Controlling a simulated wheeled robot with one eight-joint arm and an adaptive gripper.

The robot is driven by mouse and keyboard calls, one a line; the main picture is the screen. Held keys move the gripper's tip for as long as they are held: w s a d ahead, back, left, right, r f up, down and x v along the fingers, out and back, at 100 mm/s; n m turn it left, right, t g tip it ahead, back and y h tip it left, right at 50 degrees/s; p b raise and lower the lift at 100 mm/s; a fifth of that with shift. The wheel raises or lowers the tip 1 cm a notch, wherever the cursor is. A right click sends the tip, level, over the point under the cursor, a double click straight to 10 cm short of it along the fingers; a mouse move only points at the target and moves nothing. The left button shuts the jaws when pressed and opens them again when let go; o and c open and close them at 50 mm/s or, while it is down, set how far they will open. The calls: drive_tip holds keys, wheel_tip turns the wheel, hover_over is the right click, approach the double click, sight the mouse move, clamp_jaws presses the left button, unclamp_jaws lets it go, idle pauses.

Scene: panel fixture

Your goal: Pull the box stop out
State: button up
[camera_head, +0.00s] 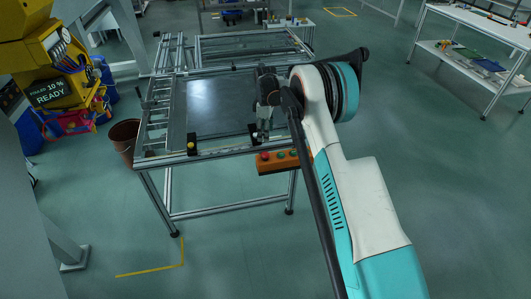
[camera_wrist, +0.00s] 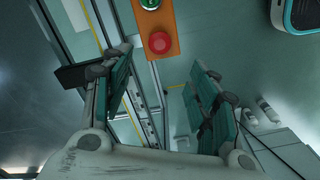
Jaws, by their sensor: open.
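An orange control box (camera_head: 277,168) is mounted at the front edge of the metal-framed table. It carries a red stop button (camera_head: 265,156) and a green button (camera_head: 280,154); my arm hides its right end. My gripper (camera_head: 262,138) is just above and behind the box in the head view. In the wrist view, the open, empty gripper (camera_wrist: 157,65) has one finger on each side. The round red stop button (camera_wrist: 158,43) shows between and beyond the fingertips, apart from both. The green button (camera_wrist: 150,4) is cut off at the top edge.
The table frame (camera_head: 225,213) has metal rails and a dark panel (camera_head: 222,105) on top. Small black-and-yellow blocks (camera_head: 192,146) stand along its front edge. A brown bucket (camera_head: 124,138) and a yellow machine stand at left. Floor in front is clear.

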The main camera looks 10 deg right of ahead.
sight(265, 154)
wheel_tip(265, 154, down, 12)
drive_tip(key=b, duration=0.3)
drive_tip(key=shift+b, duration=0.3)
drive_tip(key=shift+r, duration=0.1)
drive_tip(key=shift+c, duration=0.5)
